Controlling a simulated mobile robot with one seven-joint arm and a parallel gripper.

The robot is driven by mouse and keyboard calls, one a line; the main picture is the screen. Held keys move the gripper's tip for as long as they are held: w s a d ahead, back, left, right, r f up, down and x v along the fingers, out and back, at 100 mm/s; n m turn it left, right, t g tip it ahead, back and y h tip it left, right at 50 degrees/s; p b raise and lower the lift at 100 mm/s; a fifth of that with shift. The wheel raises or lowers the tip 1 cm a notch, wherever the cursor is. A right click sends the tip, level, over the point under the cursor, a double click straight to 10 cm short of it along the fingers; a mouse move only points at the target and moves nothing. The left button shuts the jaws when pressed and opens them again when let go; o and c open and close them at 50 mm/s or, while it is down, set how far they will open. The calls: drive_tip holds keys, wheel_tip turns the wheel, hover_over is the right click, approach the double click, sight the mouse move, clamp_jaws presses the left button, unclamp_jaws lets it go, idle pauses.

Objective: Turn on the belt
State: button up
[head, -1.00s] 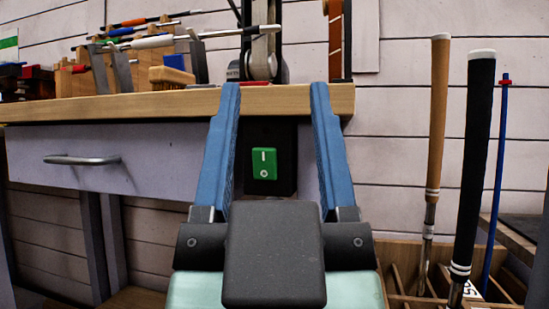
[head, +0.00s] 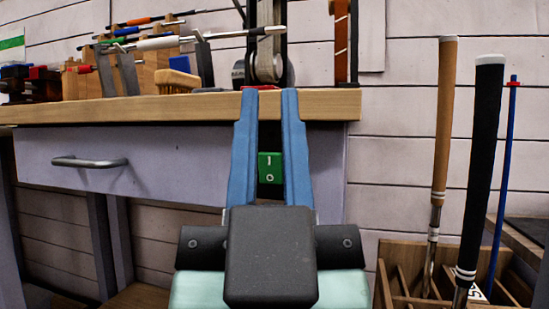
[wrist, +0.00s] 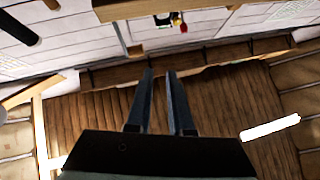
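A green rocker switch (head: 270,168), marked I and O, is on a dark plate under the bench top. It shows between the blue fingers of my gripper (head: 269,95), which partly hide it and its plate. The fingers point forward with a narrow gap between them and hold nothing. Whether they touch the switch cannot be told. In the wrist view my gripper (wrist: 159,73) also shows the gap; the switch is not clear there. The grey upright belt (head: 269,54) stands on the bench above the switch; whether it runs cannot be told.
The wooden bench top (head: 170,107) spans the left and middle, with a drawer handle (head: 90,162) below. Clubs and a rack sit on it. At right, several upright clubs, one with a black grip (head: 480,150), stand in a wooden divided box (head: 400,258).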

sight(270, 158)
drive_tip(key=w+a+r+y+p, duration=0.1)
drive_tip(key=w+a+p, duration=0.1)
drive_tip(key=p, duration=0.3)
drive_tip(key=w+a+r+m+g+y+p, duration=0.1)
drive_tip(key=w+a+r+y+p, duration=0.1)
drive_tip(key=p, duration=0.3)
drive_tip(key=w+a+r+m+y+p, duration=0.1)
drive_tip(key=w+a+y+p, duration=0.1)
drive_tip(key=a+p, duration=0.2)
drive_tip(key=shift+r+g+p, duration=0.15)
drive_tip(key=shift+g+p, duration=0.15)
drive_tip(key=shift+p, duration=0.6)
clamp_jaws()
drive_tip(key=s+d+f+m+g+h+p, duration=0.3)
drive_tip(key=s+f+m+g+h+p, duration=0.3)
drive_tip(key=m+p, duration=1.3)
drive_tip(key=s+f+h+p, duration=0.3)
drive_tip(key=f+h+p, duration=0.1)
drive_tip(key=p, duration=0.9)
drive_tip(key=shift+f+g+h, duration=0.35)
drive_tip(key=shift+g+h, duration=0.05)
drive_tip(key=shift+h, duration=0.1)
drive_tip(key=shift+w+d, duration=0.1)
drive_tip(key=x, duration=1.3)
drive_tip(key=shift+w+d, duration=0.1)
drive_tip(key=shift+w, duration=0.35)
